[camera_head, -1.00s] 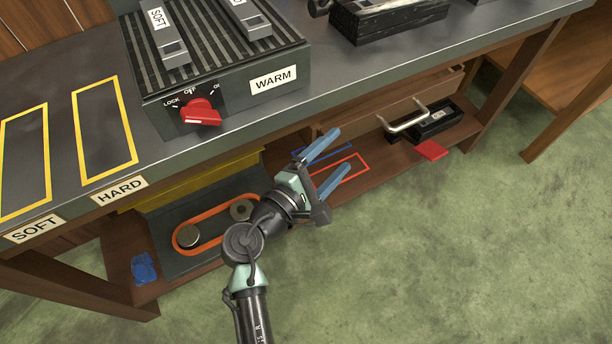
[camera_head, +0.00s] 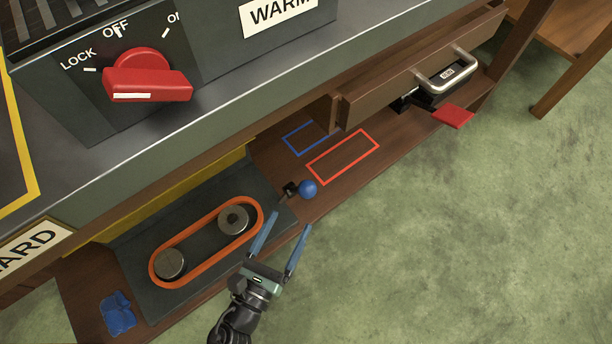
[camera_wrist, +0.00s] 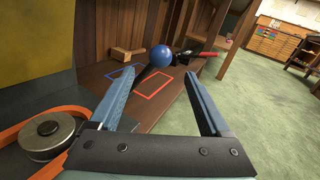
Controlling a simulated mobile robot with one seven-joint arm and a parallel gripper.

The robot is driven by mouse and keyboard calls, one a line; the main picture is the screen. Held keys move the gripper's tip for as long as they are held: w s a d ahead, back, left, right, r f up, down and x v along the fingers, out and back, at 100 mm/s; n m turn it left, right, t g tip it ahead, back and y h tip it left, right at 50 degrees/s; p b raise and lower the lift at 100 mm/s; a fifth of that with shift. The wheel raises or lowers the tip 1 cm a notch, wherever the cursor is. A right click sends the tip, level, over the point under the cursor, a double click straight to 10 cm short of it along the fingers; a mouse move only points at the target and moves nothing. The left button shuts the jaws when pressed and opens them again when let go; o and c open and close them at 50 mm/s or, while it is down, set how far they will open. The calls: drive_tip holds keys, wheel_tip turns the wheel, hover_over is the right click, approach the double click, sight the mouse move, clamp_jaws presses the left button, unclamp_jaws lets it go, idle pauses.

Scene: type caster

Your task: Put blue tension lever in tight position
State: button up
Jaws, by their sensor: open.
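The blue tension lever shows as a blue ball knob (camera_head: 308,189) on a dark stem, at the right end of the dark belt base on the lower shelf. It also shows in the wrist view as a blue ball (camera_wrist: 159,56), beyond and between my fingertips. My gripper (camera_head: 287,226) is open and empty, its blue fingers pointing at the knob from the near side, apart from it. An orange belt (camera_head: 207,240) runs around two metal pulleys left of the lever; one pulley and part of the belt show in the wrist view (camera_wrist: 46,133).
Blue and red outlined rectangles (camera_head: 343,156) mark the shelf behind the knob. A drawer with a metal handle (camera_head: 448,69) and a red-ended object (camera_head: 453,116) are at right. A blue cloth-like item (camera_head: 117,313) lies at left. The table edge overhangs the shelf; the green floor is clear.

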sight(299, 190)
drive_tip(key=b+x, duration=0.4)
drive_tip(key=x, duration=0.9)
drive_tip(key=shift+b, duration=0.3)
drive_tip(key=shift+c, duration=0.2)
drive_tip(key=shift+s, duration=0.1)
clamp_jaws()
